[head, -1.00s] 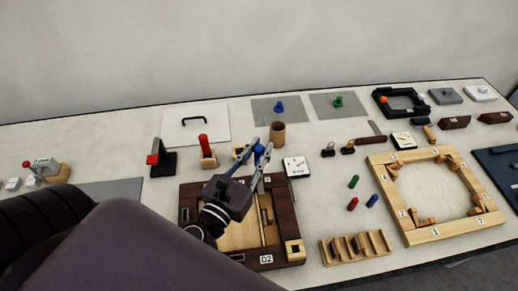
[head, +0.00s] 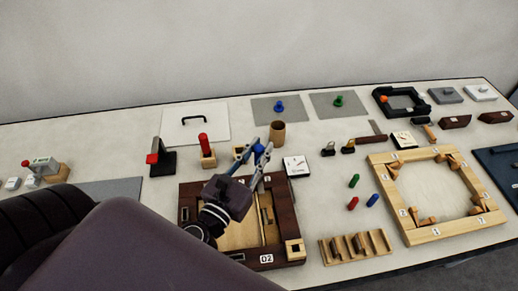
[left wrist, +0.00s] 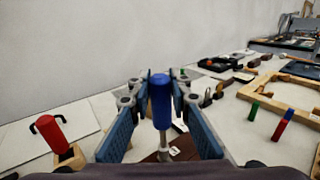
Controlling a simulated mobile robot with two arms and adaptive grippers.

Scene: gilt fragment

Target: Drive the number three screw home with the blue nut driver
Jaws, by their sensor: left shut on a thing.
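My left gripper (head: 259,154) is shut on the blue nut driver (head: 259,149), above the back part of a dark wooden frame (head: 190,206). In the left wrist view the driver's blue handle (left wrist: 161,98) stands upright between the finger pads, with its metal shaft pointing down. The shaft's lower end is hard to make out, and I cannot tell whether it touches anything. A pale wooden frame (head: 384,185) with numbered labels and several wooden pegs lies to the right. I cannot tell which screw is number three. My right gripper is not in view.
A red-handled tool (head: 204,143) stands in a wooden block behind the dark frame. A brown cup (head: 277,134) and a white dial box (head: 296,166) stand close to the gripper. Small green, red and blue pegs (head: 372,200) and a slotted wooden rack (head: 332,257) lie to the right.

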